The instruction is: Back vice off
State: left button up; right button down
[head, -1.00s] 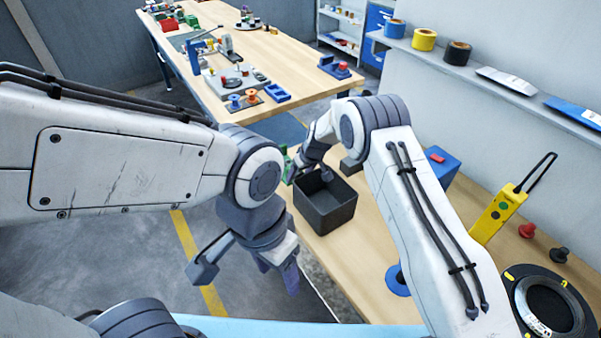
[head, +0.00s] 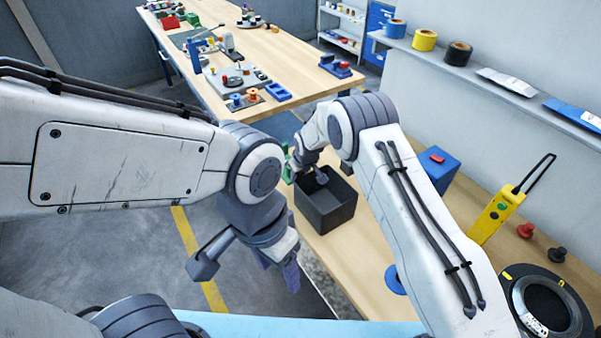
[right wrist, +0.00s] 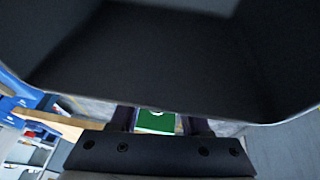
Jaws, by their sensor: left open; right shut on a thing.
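In the head view my right gripper's fingertips are hidden behind the wrist.
The black bin (head: 330,215) stands on the bench close to my right wrist; its dark wall fills much of the right wrist view. A blue box (head: 437,172), a yellow pendant (head: 497,212) and a black coil ring (head: 548,303) stand to the right. The bench middle is fairly clear.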

pick_arm(q)
jog(key=shift+f+b, duration=0.35)
jog(key=shift+f, duration=0.15)
pick_arm(e)
jog(key=shift+d+f+t, duration=0.1)
jog(key=shift+d+t, duration=0.05)
jog(key=shift+t, duration=0.15)
jog(key=shift+h, duration=0.3)
jog(key=shift+c, duration=1.8)
grip_release()
pick_arm(q)
notch_tip(320, 180, down, 3)
jog(key=b, duration=0.2)
jog(key=shift+r+b, duration=0.1)
jog(key=shift+b, duration=0.3)
pick_arm(e)
jog(key=v, duration=1)
jog(key=shift+r, duration=0.35)
jog(key=shift+s, duration=0.1)
